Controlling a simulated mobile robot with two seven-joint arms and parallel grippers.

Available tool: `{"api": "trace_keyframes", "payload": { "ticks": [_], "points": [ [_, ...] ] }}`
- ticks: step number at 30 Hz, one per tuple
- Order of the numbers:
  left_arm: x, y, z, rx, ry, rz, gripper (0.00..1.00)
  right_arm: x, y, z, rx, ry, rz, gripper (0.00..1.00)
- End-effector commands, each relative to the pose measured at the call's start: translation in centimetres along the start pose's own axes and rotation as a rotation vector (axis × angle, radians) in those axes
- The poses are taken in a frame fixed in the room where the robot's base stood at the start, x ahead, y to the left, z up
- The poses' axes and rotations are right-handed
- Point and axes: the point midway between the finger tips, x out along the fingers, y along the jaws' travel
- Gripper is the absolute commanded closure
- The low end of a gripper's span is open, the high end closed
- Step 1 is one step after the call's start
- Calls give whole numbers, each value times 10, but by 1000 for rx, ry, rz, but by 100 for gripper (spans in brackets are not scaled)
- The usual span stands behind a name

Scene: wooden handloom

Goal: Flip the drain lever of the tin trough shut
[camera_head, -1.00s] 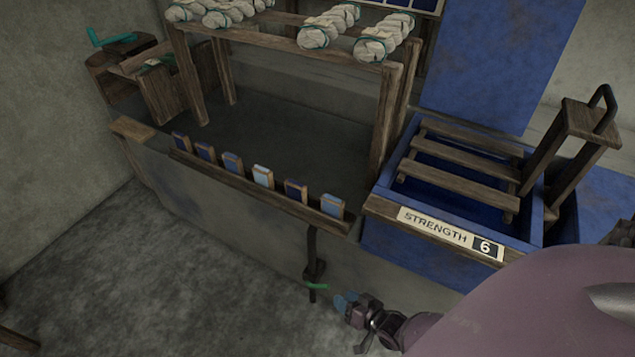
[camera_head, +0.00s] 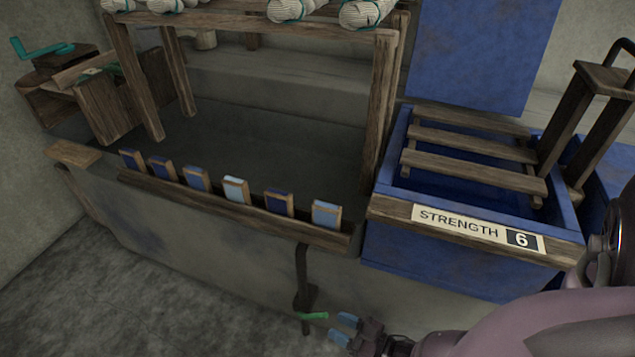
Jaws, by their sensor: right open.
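The drain lever is a small green handle (camera_head: 313,316) low on a dark pipe (camera_head: 302,275). It sticks out to the right of the pipe, roughly level. The pipe comes down the front of the long grey trough (camera_head: 200,240), below its wooden ledge. My right gripper (camera_head: 344,331) is open, with two blue fingertips spread apart. It is just right of the green handle, its fingers pointing left towards it, with a small gap and nothing between them. My left gripper is not in view.
A blue vat (camera_head: 415,250) with a wooden rack and a "STRENGTH 6" label (camera_head: 478,229) stands right of the pipe, above my right forearm. Several blue blocks stand on the wooden ledge (camera_head: 220,207). The floor (camera_head: 190,320) at lower left is clear.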

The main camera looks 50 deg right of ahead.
Motion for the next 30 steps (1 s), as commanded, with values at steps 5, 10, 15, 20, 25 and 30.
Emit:
{"api": "trace_keyframes", "payload": {
  "ticks": [5, 10, 15, 20, 25, 30],
  "points": [
    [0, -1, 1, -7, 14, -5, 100, 30, 0, 2, 1, -3, 0, 59],
    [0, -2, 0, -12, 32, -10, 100, 51, 0, 2, 0, -4, 0, 59],
    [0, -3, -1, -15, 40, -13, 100, 61, 0, 2, 0, -3, 0, 59],
    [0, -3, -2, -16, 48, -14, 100, 64, 0, 1, 0, -3, 0, 59],
    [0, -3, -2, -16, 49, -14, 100, 64, 0, 1, 0, -3, 1, 60],
    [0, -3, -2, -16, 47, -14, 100, 64, 0, 1, 0, -3, 1, 86]
  ]
}}
